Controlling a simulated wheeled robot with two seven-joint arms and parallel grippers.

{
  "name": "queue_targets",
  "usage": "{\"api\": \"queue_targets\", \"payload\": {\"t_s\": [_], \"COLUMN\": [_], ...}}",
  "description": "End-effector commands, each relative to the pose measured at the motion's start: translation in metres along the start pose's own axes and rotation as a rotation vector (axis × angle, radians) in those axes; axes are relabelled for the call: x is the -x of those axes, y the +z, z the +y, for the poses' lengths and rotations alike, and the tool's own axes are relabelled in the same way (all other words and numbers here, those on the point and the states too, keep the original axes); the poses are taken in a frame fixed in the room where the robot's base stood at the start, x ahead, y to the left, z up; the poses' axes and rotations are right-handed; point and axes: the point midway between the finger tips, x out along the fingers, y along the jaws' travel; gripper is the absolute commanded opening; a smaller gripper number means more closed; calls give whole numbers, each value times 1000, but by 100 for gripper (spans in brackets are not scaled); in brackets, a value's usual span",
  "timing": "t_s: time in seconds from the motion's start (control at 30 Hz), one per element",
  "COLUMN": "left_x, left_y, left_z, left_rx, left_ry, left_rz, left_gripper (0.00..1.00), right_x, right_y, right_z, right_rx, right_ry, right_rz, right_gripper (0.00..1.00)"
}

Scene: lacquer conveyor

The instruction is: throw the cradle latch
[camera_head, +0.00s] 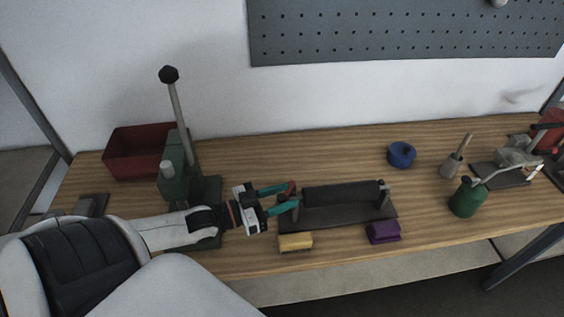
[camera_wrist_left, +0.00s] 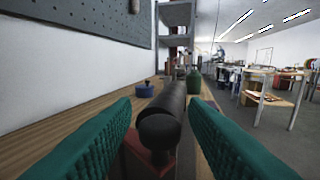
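A dark cradle (camera_head: 345,215) stands on the wooden bench, with a black roller (camera_head: 342,194) lying across it. The roller also shows end-on in the left wrist view (camera_wrist_left: 160,128). A small red part (camera_head: 292,187), perhaps the latch, sits at the cradle's left end; in the left wrist view a red block (camera_wrist_left: 150,160) shows below the roller's near end. My left gripper (camera_head: 293,195) has its teal fingers apart at this left end. The roller end and red block appear between the fingers, with gaps at the sides. My right gripper is out of view.
A yellow block (camera_head: 295,242) and a purple block (camera_head: 384,232) lie in front of the cradle. A lever press (camera_head: 175,165) and red bin (camera_head: 133,152) stand at left. A blue pot (camera_head: 401,155) and green can (camera_head: 467,198) stand at right.

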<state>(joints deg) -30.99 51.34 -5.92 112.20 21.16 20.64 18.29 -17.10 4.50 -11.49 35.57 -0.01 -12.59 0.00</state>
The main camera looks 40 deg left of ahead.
Motion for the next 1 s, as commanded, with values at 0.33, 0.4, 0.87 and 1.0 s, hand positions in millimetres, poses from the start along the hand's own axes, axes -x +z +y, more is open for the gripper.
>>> {"api": "queue_targets", "payload": {"t_s": [0.33, 0.4, 0.87, 1.0], "left_x": [14, 24, 74, 76], "left_y": [-2, -2, 0, 0], "left_z": [0, -1, 0, 0], "left_rx": [1, 1, 1, 0], "left_ry": [1, 0, 0, 0], "left_rz": [3, 5, 1, 0], "left_gripper": [40, 40, 40, 40], "right_x": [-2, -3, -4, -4], "right_y": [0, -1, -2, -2], "right_z": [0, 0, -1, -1], "right_rx": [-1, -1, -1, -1], "right_ry": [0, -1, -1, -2], "right_rz": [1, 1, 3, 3], "right_gripper": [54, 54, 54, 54]}}
